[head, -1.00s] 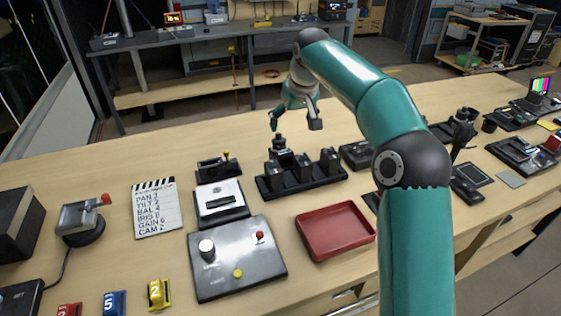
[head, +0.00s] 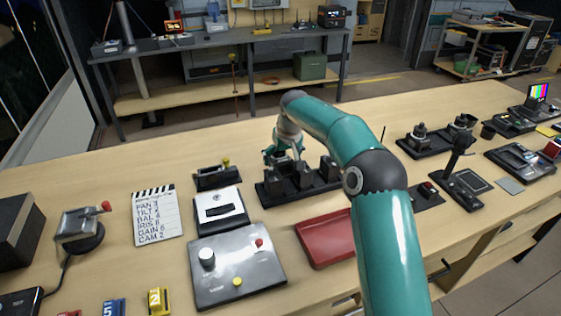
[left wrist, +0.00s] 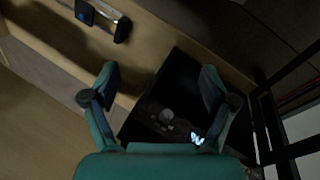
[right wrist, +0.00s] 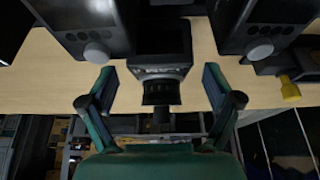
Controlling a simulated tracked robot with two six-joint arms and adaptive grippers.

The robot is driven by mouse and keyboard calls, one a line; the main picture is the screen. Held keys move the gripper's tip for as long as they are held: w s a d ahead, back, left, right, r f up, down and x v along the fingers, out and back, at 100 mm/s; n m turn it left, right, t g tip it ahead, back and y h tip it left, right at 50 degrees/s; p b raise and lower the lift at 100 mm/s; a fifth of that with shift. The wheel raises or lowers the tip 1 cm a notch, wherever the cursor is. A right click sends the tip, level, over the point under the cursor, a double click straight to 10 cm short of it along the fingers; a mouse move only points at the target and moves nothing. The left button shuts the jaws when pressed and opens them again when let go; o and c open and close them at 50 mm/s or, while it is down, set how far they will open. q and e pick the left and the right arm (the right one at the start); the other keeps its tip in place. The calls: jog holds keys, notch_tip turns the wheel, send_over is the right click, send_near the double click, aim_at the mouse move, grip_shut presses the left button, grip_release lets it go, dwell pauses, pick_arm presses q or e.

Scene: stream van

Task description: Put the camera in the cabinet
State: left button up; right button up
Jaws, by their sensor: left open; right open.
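A small black camera (right wrist: 162,62) with a round lens and a white label shows in the right wrist view, between the fingertips of my right gripper (right wrist: 158,82). The fingers are open, with gaps on both sides of it. In the head view my right gripper (head: 284,152) is low at the back of a black rack (head: 275,197) holding several dark blocks, and the arm partly covers it. My left gripper (left wrist: 158,75) is open and empty in the left wrist view, over a dark panel (left wrist: 170,95). I cannot make out a cabinet for certain.
A red tray (head: 325,245), a control box (head: 236,270), a white-topped device (head: 220,212) and a clapperboard (head: 157,212) lie in front and left of the rack. Black stands (head: 425,145) are to the right. A back bench (head: 230,38) holds a green box (head: 310,67) on its lower shelf.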

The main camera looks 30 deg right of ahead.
jog(key=shift+x, duration=1.35)
jog(key=shift+w+r, duration=0.1)
jog(key=shift+r, duration=0.05)
grip_shut()
